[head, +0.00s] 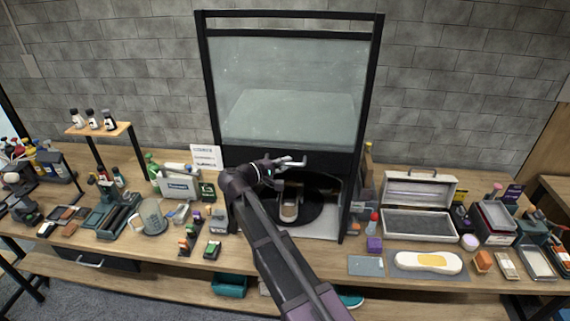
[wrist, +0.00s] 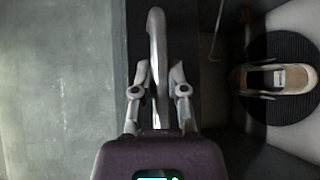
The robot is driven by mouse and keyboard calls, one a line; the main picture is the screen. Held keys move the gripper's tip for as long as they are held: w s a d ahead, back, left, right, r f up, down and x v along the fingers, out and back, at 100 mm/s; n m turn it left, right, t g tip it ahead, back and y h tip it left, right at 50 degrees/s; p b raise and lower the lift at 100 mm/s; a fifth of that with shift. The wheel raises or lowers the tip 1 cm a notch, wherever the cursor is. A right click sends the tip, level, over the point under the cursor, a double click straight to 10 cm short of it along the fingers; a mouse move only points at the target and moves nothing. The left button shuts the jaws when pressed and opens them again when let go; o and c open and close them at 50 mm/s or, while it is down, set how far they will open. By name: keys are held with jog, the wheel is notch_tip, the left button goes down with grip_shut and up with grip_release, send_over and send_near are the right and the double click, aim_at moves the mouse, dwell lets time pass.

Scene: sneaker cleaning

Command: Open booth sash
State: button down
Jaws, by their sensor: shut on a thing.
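The booth (head: 204,85) is a tall black frame at the back middle of the bench in the head view. Its sash (head: 290,75) is a glass pane with a dark bottom rail, which also shows at left in the wrist view (wrist: 60,90). A pale bar handle (head: 297,162) sits on that rail. My gripper (head: 276,165) is shut on the handle; in the wrist view its two fingers (wrist: 157,85) close around the bar (wrist: 156,35). Below the rail the booth is open, with a brown-and-white shoe (head: 289,209) on a dark round turntable (head: 312,205), partly hidden by my arm.
My arm crosses the bench front.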

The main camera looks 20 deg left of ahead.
jog(key=shift+r+p, duration=0.35)
jog(key=shift+r, duration=0.3)
jog(key=c, duration=0.6)
grip_release()
jog(key=shift+c, duration=0.2)
jog(key=shift+f, duration=0.15)
notch_tip(320, 180, down, 30)
jog(key=b, duration=3)
jog(key=shift+s, duration=0.15)
